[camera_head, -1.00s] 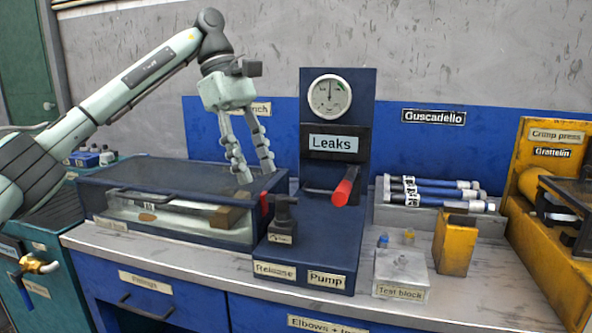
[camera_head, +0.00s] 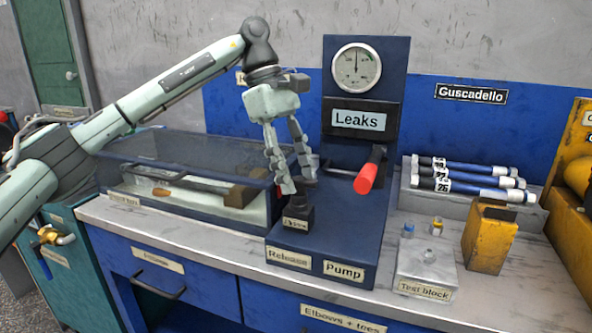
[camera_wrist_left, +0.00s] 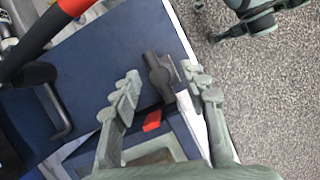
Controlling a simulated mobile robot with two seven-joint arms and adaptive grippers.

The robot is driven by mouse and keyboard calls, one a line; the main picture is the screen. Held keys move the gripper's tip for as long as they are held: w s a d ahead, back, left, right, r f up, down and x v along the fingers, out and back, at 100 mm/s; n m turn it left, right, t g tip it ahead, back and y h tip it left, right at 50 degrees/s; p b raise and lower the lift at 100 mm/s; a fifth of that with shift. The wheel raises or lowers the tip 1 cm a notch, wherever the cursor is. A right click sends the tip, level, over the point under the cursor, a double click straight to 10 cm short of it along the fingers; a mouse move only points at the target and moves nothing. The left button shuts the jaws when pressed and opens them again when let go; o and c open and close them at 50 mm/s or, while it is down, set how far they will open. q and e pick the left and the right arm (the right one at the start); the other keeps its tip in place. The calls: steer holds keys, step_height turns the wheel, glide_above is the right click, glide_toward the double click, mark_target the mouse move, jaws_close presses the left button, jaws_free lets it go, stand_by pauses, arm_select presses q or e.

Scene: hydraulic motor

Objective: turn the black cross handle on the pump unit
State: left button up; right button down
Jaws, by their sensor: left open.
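The pump unit (camera_head: 340,235) is a dark blue bench block with "Release" and "Pump" labels. Its black cross handle (camera_head: 290,199) stands on a small black block (camera_head: 297,217) above the "Release" label. My left gripper (camera_head: 298,183) points down with its fingers at the handle's top, partly hiding it. In the left wrist view, the handle (camera_wrist_left: 158,72) shows between the two spread fingers of the left gripper (camera_wrist_left: 163,78). The fingers look open, and I cannot tell whether either touches the handle.
A red-gripped lever (camera_head: 368,173) sticks out right of the handle; it also shows in the left wrist view (camera_wrist_left: 45,35). A gauge panel (camera_head: 362,85) rises behind. A lidded clear case (camera_head: 185,160) stands close on the left. A test block (camera_head: 425,268) stands right.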

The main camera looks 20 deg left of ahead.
arm_select(q)
steer(key=shift+c, duration=0.8)
jaws_close()
arm_select(e)
steer(key=shift+w+d+r, duration=0.15)
steer(key=shift+w+d, duration=0.05)
steer(key=shift+w, duration=0.25)
steer(key=shift+s, duration=0.1)
